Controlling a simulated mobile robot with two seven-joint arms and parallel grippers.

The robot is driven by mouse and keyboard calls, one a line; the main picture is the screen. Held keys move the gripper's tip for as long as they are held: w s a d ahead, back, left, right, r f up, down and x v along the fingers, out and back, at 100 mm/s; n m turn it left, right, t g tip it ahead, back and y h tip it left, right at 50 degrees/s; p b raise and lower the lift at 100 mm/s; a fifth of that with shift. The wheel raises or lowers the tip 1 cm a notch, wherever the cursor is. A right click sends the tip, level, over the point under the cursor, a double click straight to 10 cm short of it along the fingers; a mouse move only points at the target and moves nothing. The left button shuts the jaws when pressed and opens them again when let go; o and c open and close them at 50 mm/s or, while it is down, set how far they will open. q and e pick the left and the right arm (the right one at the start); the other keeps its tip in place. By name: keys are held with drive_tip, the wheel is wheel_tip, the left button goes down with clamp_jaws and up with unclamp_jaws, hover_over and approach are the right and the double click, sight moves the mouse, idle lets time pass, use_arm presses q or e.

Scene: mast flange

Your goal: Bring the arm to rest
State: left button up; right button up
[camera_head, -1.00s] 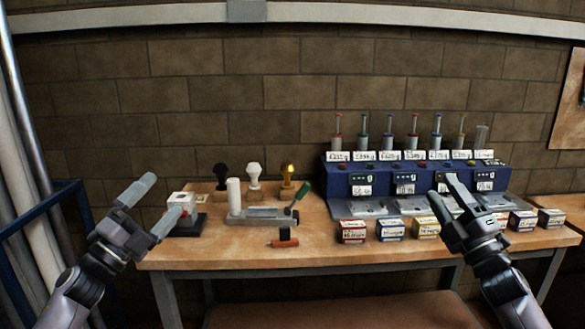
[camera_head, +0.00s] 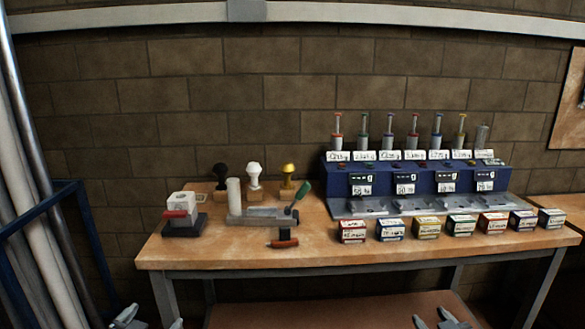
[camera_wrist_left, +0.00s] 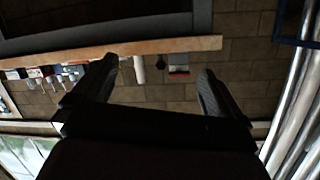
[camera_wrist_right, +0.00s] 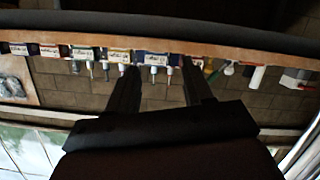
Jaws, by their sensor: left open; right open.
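My left gripper (camera_head: 148,318) shows only its fingertips at the bottom edge of the head view, left of the workbench (camera_head: 200,256) and below its top. Its two fingers stand apart and empty in the left wrist view (camera_wrist_left: 155,88). My right gripper (camera_head: 440,318) also shows only its fingertips at the bottom edge of the head view, below the bench front. Its fingers are apart with nothing between them in the right wrist view (camera_wrist_right: 160,92). Neither gripper touches anything that I can see. The arms behind them are out of the head view.
Pipes and a blue frame (camera_head: 90,225) stand at the left.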

use_arm(q)
drive_tip(key=s+d+f+g, duration=0.1)
drive_tip(key=s+d+f, duration=0.2)
drive_tip(key=s, duration=0.6)
drive_tip(key=s+d+f+g+h, duration=0.1)
drive_tip(key=s+d+f+g, duration=0.1)
drive_tip(key=s+f, duration=0.3)
drive_tip(key=s+d+f+n+g+h, duration=0.1)
drive_tip(key=s+d+f, duration=0.3)
drive_tip(key=s, duration=0.9)
drive_tip(key=shift+s+d+f+g, duration=0.2)
drive_tip(key=shift+d+f+g, duration=0.15)
drive_tip(key=shift+f, duration=0.25)
use_arm(e)
drive_tip(key=s+a+f+g, duration=0.1)
drive_tip(key=s+a+f, duration=0.2)
drive_tip(key=s, duration=0.6)
drive_tip(key=s+a+f+g+y, duration=0.1)
drive_tip(key=s+a+f+g, duration=0.1)
drive_tip(key=s+f, duration=0.3)
drive_tip(key=s+a+f+m+g+y, duration=0.1)
drive_tip(key=s+a+f, duration=0.3)
drive_tip(key=s, duration=0.9)
drive_tip(key=shift+s+a+f+g, duration=0.2)
drive_tip(key=shift+a+f+g, duration=0.15)
drive_tip(key=shift+f, duration=0.25)
